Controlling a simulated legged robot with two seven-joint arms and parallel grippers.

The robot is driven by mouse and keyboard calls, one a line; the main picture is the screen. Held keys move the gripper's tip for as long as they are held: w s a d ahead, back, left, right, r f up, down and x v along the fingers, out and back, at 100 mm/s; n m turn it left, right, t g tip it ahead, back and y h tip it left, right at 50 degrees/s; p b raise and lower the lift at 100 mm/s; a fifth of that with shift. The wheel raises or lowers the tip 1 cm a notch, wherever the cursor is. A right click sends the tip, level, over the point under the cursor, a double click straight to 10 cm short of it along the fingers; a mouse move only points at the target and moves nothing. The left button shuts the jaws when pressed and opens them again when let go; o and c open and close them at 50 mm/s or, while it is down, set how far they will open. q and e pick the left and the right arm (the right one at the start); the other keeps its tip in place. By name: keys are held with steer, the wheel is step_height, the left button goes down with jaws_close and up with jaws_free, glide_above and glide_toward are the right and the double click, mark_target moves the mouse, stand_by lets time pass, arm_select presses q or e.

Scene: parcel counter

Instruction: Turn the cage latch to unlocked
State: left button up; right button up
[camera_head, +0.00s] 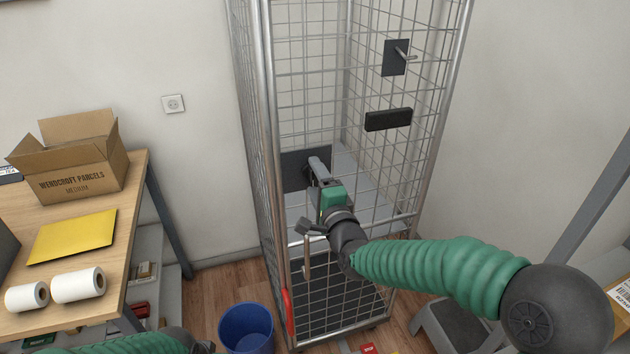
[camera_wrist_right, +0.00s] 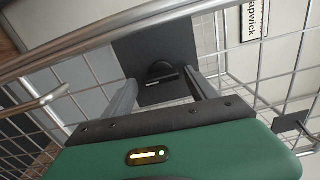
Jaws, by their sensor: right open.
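A dark square plate (camera_head: 292,172) is on the wire door of the cage, partly hidden by my right gripper (camera_head: 317,172). In the right wrist view the plate (camera_wrist_right: 142,42) carries a rounded dark turn piece (camera_wrist_right: 160,70) with a small pale mark. This looks like the latch; its setting cannot be read. My right gripper (camera_wrist_right: 162,82) is open, with one finger either side of the turn piece. Contact is not clear. Only part of my left arm shows at the bottom left of the head view; its gripper is out of frame.
Another dark plate with a lever handle (camera_head: 396,58) and a dark bar (camera_head: 388,120) sit higher on the cage. A metal rod handle (camera_head: 306,258) is below my wrist. A blue bin (camera_head: 246,330) stands left of the cage; a packing table (camera_head: 120,240) is further left.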

steer(key=v, duration=1.6)
steer(key=shift+s, duration=0.4)
steer(key=shift+d, duration=0.1)
steer(key=s+d+f+n+g+h+p, duration=0.2)
steer(key=s+d+f+n+g, duration=0.25)
steer(key=f, duration=0.35)
steer(key=s+d+f+n+g+h+p, duration=0.2)
steer(key=s+d+f+n+g+h, duration=0.1)
steer(key=s+d+f+n+g, duration=0.65)
steer(key=s+f+n, duration=0.1)
steer(key=s, duration=0.3)
steer(key=shift+s+g+h, duration=0.2)
steer(key=shift+g+h, duration=0.1)
